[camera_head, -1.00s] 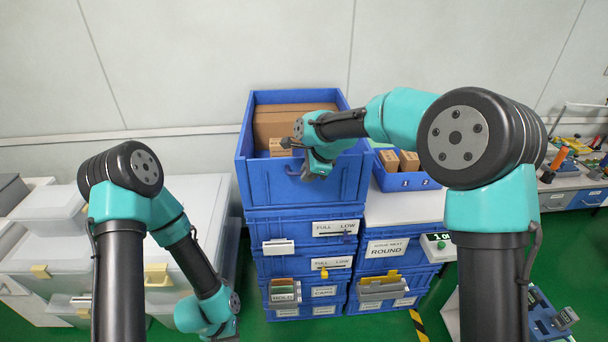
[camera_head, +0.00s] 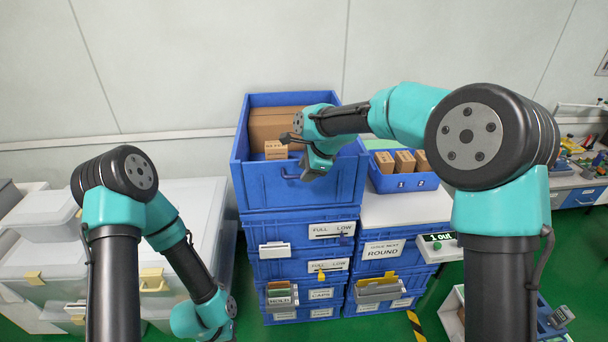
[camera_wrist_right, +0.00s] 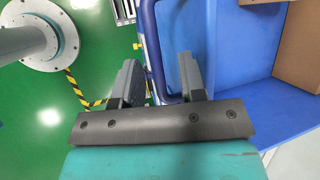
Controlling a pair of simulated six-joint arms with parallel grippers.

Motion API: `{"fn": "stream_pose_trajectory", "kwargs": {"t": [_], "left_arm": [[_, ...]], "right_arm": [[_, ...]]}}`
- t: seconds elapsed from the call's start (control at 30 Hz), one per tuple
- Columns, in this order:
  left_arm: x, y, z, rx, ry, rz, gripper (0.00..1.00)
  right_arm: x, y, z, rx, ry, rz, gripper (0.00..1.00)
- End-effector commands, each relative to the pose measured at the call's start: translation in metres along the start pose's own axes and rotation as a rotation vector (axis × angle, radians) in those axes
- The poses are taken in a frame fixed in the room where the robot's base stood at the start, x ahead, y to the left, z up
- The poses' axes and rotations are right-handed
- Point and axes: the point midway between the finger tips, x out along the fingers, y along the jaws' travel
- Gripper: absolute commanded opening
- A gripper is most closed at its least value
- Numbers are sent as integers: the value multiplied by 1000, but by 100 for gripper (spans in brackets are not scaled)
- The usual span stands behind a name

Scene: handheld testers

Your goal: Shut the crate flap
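The blue crate (camera_head: 240,165) sits on top of a stack of blue bins, with cardboard boxes inside. Its front flap (camera_head: 335,188) faces me; I cannot tell its exact tilt. A blue handle (camera_head: 289,175) stands out from the flap. My right gripper (camera_head: 316,172) is at the flap's front, beside the handle. In the right wrist view its two fingers (camera_wrist_right: 158,62) are apart, with the blue handle bar (camera_wrist_right: 150,35) running between them; contact is unclear. My left arm hangs low at the left, and its gripper's fingers cannot be made out.
A small blue bin (camera_head: 410,182) with cardboard boxes stands right of the crate on a white top (camera_head: 400,210). Labelled blue drawers (camera_head: 300,250) are below the crate. White containers (camera_head: 185,205) stand at the left. Green floor (camera_head: 250,330) lies below.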

Motion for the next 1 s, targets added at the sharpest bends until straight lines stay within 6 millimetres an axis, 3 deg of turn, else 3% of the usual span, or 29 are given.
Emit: {"fn": "stream_pose_trajectory", "kwargs": {"t": [0.6,0.8,1.0], "left_arm": [[0,0,0,0,0,0,0],[0,0,0,0,0,0,0],[0,0,0,0,0,0,0]], "right_arm": [[-119,0,0,-1,-1,-4,38],[-143,-1,0,-1,-1,-4,38],[-148,0,0,-1,0,-1,38]]}}
